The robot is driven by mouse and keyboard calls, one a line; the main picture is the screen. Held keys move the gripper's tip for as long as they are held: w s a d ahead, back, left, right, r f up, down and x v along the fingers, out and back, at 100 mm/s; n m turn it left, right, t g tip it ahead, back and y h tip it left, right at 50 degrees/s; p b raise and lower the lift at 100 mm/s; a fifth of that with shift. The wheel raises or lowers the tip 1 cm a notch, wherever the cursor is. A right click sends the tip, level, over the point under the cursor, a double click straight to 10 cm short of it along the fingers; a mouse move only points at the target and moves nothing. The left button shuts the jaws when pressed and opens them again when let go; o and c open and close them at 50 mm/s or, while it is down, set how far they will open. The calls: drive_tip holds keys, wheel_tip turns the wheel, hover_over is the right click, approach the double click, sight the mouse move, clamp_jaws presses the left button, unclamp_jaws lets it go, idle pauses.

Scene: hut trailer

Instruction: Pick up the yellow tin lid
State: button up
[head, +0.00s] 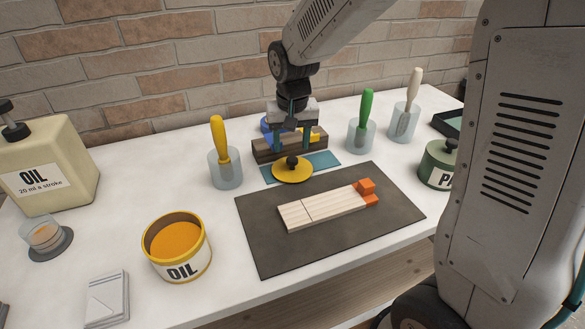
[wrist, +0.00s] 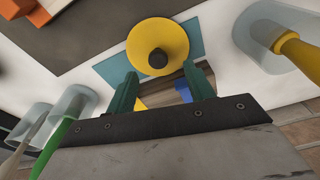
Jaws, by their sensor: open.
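The yellow tin lid (head: 284,175) is a round disc with a dark knob on top. It lies flat, partly on a teal mat (head: 325,162), near the back edge of the dark work mat. In the wrist view the lid (wrist: 140,40) is at the top centre, with its knob (wrist: 158,58) just past my fingertips. My gripper (head: 292,148) is open and points down behind and above the lid. Its two green fingers (wrist: 161,75) are apart, with nothing held between them; I see no contact with the lid.
A dark wooden block (head: 263,153) with blue and yellow things stands behind the lid. Cups with a yellow-handled tool (head: 219,140), a green-handled tool (head: 366,105) and a white-handled tool (head: 413,90) flank it. An open oil tin (head: 183,268) stands front left. Pale slats (head: 325,208) lie on the dark mat (head: 270,255).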

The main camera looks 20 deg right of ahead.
sight(292, 159)
drive_tip(key=f, duration=0.4)
drive_tip(key=w+f, duration=0.1)
drive_tip(key=shift+w+d+f, duration=0.1)
drive_tip(key=shift+d+f, duration=0.25)
drive_tip(key=shift+f, duration=0.05)
drive_tip(key=c, duration=1)
